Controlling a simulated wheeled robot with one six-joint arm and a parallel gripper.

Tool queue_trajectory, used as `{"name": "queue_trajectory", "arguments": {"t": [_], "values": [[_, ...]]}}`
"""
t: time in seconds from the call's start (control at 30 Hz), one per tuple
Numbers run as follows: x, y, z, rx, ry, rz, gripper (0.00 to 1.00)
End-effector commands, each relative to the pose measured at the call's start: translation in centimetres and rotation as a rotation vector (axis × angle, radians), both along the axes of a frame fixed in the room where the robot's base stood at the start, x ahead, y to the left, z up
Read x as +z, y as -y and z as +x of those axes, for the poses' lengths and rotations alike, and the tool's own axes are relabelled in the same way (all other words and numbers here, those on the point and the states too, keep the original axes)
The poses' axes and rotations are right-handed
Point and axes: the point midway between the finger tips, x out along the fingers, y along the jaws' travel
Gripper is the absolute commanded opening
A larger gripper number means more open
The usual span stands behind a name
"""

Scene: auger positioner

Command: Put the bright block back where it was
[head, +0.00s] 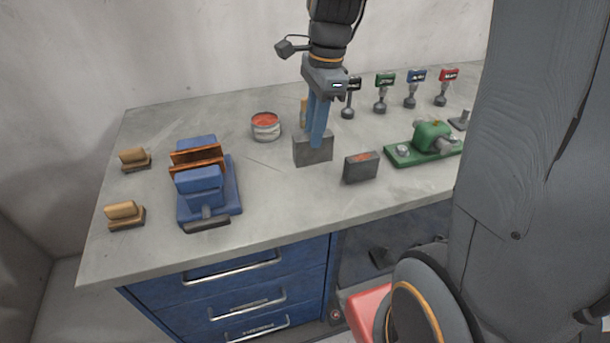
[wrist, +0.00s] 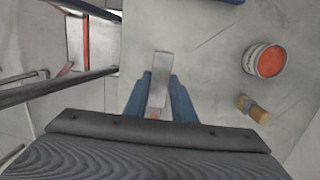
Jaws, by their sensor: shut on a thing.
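My gripper (head: 318,138) is shut on a plain grey block (head: 312,153) over the middle of the bench. The block also shows between the blue fingers in the wrist view (wrist: 161,66), where its top looks light. It looks upright and at or just above the bench top; I cannot tell whether it touches. A second, darker grey block (head: 361,168) with a reddish mark stands on the bench to the right and nearer the front, apart from the held one.
A blue vise (head: 207,185) and two wooden-handled brushes (head: 134,159) are at left. An open paint can (head: 265,127) stands behind left. A green machine (head: 432,140) is at right, with several labelled stands (head: 381,98) behind. Bench (head: 265,205) is clear in front.

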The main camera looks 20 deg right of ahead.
Motion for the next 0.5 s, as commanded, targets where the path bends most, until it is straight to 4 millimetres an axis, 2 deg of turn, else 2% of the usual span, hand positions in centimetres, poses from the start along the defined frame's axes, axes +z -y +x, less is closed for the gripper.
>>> {"name": "queue_trajectory", "arguments": {"t": [0.13,0.5], "values": [[-0.6,0.0,0.0,0.000,-0.001,0.001,0.00],[-5.3,0.0,0.0,0.000,0.000,0.000,0.00]]}}
